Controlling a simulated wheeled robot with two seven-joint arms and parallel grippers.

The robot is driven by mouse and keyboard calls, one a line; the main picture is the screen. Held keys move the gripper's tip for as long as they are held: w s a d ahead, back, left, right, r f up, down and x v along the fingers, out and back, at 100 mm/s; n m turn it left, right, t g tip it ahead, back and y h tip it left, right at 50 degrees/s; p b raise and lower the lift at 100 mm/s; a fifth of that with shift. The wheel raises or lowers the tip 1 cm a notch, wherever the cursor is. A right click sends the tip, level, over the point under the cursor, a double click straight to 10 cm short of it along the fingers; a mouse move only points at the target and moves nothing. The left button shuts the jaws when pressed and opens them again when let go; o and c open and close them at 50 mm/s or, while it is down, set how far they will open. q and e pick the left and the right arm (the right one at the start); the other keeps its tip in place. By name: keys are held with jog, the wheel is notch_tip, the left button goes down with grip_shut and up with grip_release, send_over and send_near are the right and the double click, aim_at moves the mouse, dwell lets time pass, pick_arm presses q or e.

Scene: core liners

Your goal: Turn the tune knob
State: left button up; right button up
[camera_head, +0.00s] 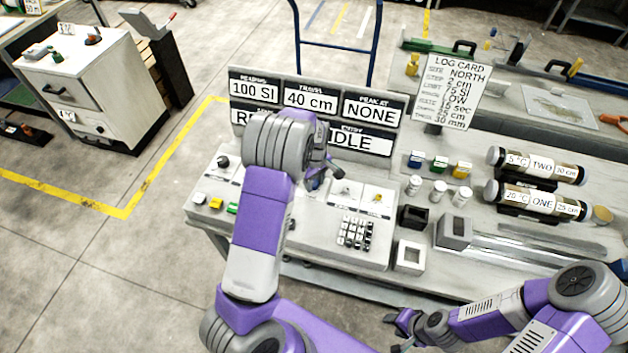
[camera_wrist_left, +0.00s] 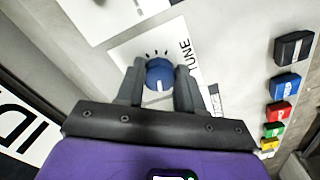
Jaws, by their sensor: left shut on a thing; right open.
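The tune knob (camera_wrist_left: 160,75) is a round blue knob with a white pointer mark. It sits on a white label marked TUNE (camera_wrist_left: 186,50), with dark tick marks beside it. My left gripper (camera_wrist_left: 158,70) has one finger on each side of the knob and is shut on it. In the head view my left wrist (camera_head: 280,140) reaches over the console (camera_head: 290,248) and mostly hides the knob. My right gripper (camera_head: 400,328) is open and empty, low in front of the bench.
Display boards (camera_head: 310,103) read 100 SI, 40 cm, NONE and IDLE; one is partly hidden. A log card (camera_head: 448,88) stands right of them. A keypad (camera_head: 356,232), colored buttons (camera_wrist_left: 278,110) and labelled core tubes (camera_head: 540,203) are nearby.

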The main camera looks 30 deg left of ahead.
aim_at(314, 183)
pick_arm(q)
jog(key=o, duration=1)
jog(key=shift+o, duration=0.2)
notch_tip(314, 183, up, 8)
jog(key=shift+f+p, duration=0.15)
jog(key=shift+p, duration=0.45)
